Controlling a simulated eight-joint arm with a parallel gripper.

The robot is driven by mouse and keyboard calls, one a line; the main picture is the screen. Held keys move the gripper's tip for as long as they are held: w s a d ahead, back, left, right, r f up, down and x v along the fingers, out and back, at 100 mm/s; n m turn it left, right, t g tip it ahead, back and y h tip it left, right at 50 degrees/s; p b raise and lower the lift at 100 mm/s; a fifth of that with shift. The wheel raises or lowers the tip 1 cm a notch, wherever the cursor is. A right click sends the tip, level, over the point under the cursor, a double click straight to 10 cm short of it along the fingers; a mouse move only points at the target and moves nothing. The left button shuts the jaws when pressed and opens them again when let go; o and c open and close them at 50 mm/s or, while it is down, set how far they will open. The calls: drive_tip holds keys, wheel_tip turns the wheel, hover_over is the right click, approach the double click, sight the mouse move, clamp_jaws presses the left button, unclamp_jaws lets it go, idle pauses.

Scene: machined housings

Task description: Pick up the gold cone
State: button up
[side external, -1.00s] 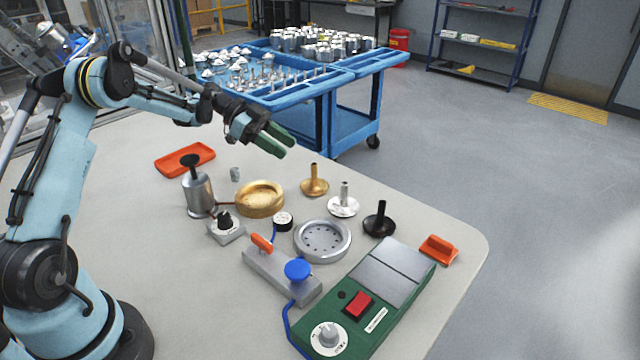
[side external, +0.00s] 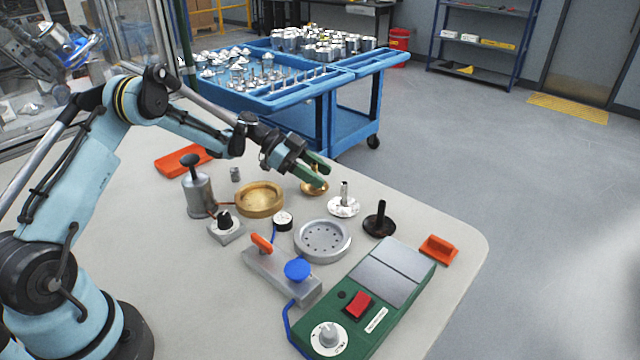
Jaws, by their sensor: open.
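The gold cone (side external: 314,189) stands on the table behind the silver cone, its wide base down. My gripper (side external: 325,176) has green fingers and is open. Its fingers are at the gold cone's stem and hide most of the upper part. Whether they touch the stem I cannot tell. A silver cone (side external: 343,206) and a dark cone (side external: 379,221) stand to the right and nearer the camera.
A gold round dish (side external: 259,200), a grey perforated dish (side external: 322,241) and a metal can (side external: 198,195) stand nearby. A green control box (side external: 350,325) and an orange block (side external: 438,249) are toward the front right. The blue cart (side external: 335,115) stands beyond the table.

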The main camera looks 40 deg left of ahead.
drive_tip(key=shift+w+d+f, duration=0.2)
drive_tip(key=shift+d+f, duration=0.1)
drive_tip(key=shift+d, duration=0.3)
drive_tip(key=shift+c, duration=0.3)
clamp_jaws()
drive_tip(key=shift+r, duration=0.1)
